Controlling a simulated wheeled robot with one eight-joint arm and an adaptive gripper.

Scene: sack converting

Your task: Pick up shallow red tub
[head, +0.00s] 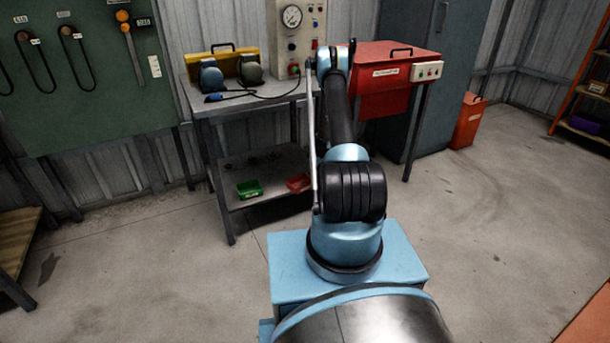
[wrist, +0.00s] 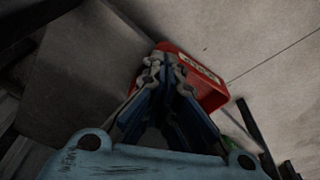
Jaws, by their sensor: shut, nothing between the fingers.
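The shallow red tub (head: 298,183) is on the lower shelf of the metal table, partly hidden behind my arm in the head view. In the wrist view, a red tub with a pale label (wrist: 210,88) shows just beyond my gripper (wrist: 165,62). The fingers are shut with nothing between them, and their tips overlap the tub's near side in the picture. I cannot tell whether they touch it. My gripper cannot be made out in the head view.
A green tub (head: 249,189) sits left of the red one on the lower shelf (head: 262,165). The table legs stand close by. Floor in front is clear.

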